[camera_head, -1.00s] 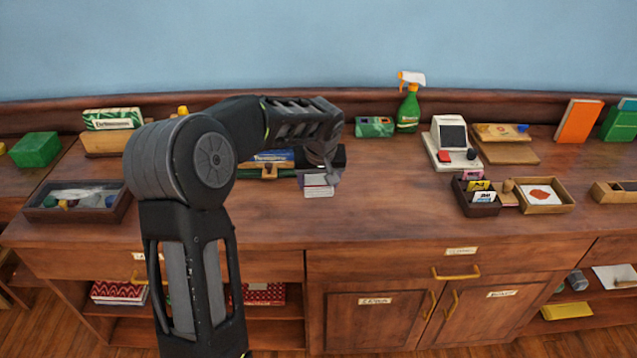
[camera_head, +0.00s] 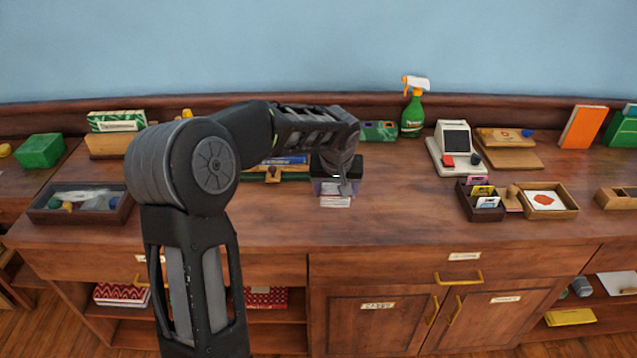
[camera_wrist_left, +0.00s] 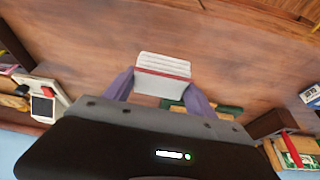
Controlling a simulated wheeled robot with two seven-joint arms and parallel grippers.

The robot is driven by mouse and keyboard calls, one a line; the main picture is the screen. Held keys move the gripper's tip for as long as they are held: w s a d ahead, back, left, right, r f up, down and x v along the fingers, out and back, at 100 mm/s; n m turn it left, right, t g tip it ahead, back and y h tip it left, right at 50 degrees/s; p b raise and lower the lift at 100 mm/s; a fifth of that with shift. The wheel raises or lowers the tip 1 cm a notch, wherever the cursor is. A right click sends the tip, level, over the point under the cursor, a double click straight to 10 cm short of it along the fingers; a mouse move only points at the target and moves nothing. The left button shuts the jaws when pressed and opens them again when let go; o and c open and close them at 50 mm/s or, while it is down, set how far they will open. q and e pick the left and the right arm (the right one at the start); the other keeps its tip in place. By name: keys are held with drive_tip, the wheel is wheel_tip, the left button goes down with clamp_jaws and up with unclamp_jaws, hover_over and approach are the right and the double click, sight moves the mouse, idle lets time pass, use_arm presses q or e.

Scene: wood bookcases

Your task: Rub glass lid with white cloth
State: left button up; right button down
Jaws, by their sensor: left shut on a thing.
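My left gripper (camera_head: 337,187) is over the middle of the wooden counter and shut on a white folded piece that looks like the white cloth (camera_head: 335,201). In the left wrist view the cloth (camera_wrist_left: 162,66) shows ribbed white with a reddish edge, between two purple fingers. I cannot tell if it touches the counter. A dark tray (camera_head: 45,214) at the left holds small coloured items under a clear, greyish sheen, which may be the glass lid (camera_head: 85,194); I cannot be sure. The gripper is well to the right of this tray. My right gripper is not in view.
A green spray bottle (camera_head: 412,118) stands at the back. A white card machine (camera_head: 452,150) and small wooden trays (camera_head: 548,212) are to the right. Flat green and blue items lie behind my gripper. The counter front (camera_head: 400,215) between gripper and trays is clear.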

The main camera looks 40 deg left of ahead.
use_arm(q)
drive_tip(key=s+d+m+h, duration=0.1)
drive_tip(key=s+d+m, duration=0.1)
drive_tip(key=d, duration=0.7)
drive_tip(key=s+d+r+m+h, duration=0.1)
drive_tip(key=d+m, duration=0.3)
drive_tip(key=d, duration=0.6)
drive_tip(key=shift+s+d+r+m+t, duration=0.3)
drive_tip(key=shift+s+m+t, duration=0.1)
drive_tip(key=shift+s, duration=0.1)
drive_tip(key=shift+a, duration=0.1)
